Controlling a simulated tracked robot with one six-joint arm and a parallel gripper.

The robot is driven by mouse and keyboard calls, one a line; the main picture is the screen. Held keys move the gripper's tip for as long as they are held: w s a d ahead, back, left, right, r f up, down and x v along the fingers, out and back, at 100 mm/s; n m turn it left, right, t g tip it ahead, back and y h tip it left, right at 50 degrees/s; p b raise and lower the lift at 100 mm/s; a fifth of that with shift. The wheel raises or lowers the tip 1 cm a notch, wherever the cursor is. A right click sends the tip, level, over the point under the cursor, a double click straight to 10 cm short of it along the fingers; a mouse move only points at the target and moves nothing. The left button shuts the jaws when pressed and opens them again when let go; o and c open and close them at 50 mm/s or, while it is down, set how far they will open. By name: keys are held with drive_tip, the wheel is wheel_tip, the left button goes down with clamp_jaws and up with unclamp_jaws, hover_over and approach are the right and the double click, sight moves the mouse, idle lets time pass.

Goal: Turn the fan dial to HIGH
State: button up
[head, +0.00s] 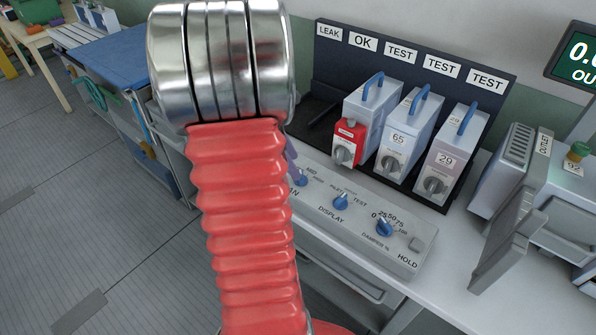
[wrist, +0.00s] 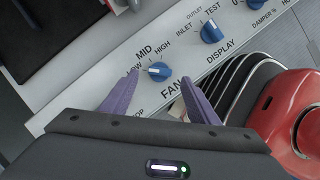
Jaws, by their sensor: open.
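The blue fan dial (wrist: 158,71) sits on the pale control panel in the wrist view, with STOP, LOW, MID and HIGH printed around it. Its white mark appears to point left, toward LOW. In the head view the fan dial (head: 301,179) shows at the edge of my red arm, which hides part of its lettering. My gripper (wrist: 158,78) is open, with one purple finger on each side of the dial. I cannot tell whether either finger touches it. Only a bit of purple finger shows in the head view.
The display dial (wrist: 212,32) is close by on the right, and the damper dial (head: 384,227) lies farther along the panel (head: 350,235). Three damper boxes (head: 402,135) stand behind the panel. A tilted grey part (head: 505,235) stands at the right.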

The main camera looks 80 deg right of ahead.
drive_tip(key=x, duration=0.4)
drive_tip(key=shift+s+f, duration=0.1)
drive_tip(key=shift+f, duration=0.3)
drive_tip(key=shift+c, duration=0.5)
drive_tip(key=c, duration=0.9)
drive_tip(key=shift+c, duration=0.2)
